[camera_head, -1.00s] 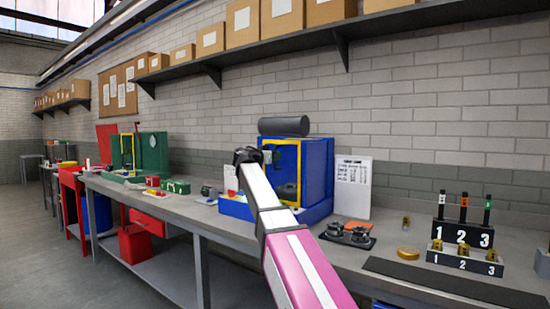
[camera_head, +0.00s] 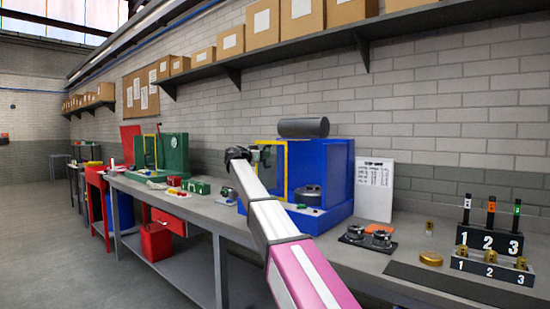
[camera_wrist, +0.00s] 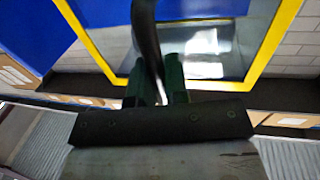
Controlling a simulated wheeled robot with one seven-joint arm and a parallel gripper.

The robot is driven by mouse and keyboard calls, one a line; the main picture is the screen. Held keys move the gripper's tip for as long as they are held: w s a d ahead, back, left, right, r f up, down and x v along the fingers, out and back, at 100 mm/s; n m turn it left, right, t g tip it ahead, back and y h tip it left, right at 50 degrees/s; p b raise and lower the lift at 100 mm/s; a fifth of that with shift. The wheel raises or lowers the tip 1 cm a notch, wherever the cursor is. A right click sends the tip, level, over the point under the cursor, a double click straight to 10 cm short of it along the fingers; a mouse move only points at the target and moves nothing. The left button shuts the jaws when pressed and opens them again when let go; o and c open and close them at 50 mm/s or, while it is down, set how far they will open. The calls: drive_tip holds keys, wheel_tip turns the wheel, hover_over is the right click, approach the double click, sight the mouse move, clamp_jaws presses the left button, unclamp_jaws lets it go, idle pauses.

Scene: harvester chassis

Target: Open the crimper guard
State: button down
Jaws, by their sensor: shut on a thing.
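The crimper guard (camera_head: 286,170) is a yellow-framed clear panel on the blue crimper housing (camera_head: 336,170) in the head view. It stands swung out to the left, and the housing's inside shows to its right with a dark round part (camera_head: 308,193) in it. My gripper (camera_head: 262,156) is at the guard's upper part, partly hidden by my wrist. In the wrist view, the green fingers of my gripper (camera_wrist: 160,85) are shut on the guard's dark bar handle (camera_wrist: 148,45). The yellow frame (camera_wrist: 255,70) and clear panel lie just behind it.
A dark cylinder (camera_head: 303,128) lies on top of the housing. A white sheet (camera_head: 375,188) stands to its right, with dark round fixtures (camera_head: 367,237) in front. A numbered black stand (camera_head: 488,243) is at the far right. A green machine (camera_head: 172,152) stands further left on the bench.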

drive_tip(key=shift+w+a, duration=0.8)
drive_tip(key=shift+a, duration=0.05)
drive_tip(key=c, duration=1.1)
unclamp_jaws()
drive_tip(key=shift+c, duration=0.2)
drive_tip(key=shift+s, duration=0.1)
drive_tip(key=v, duration=1)
drive_tip(key=shift+s+a, duration=0.2)
drive_tip(key=shift+a, duration=0.1)
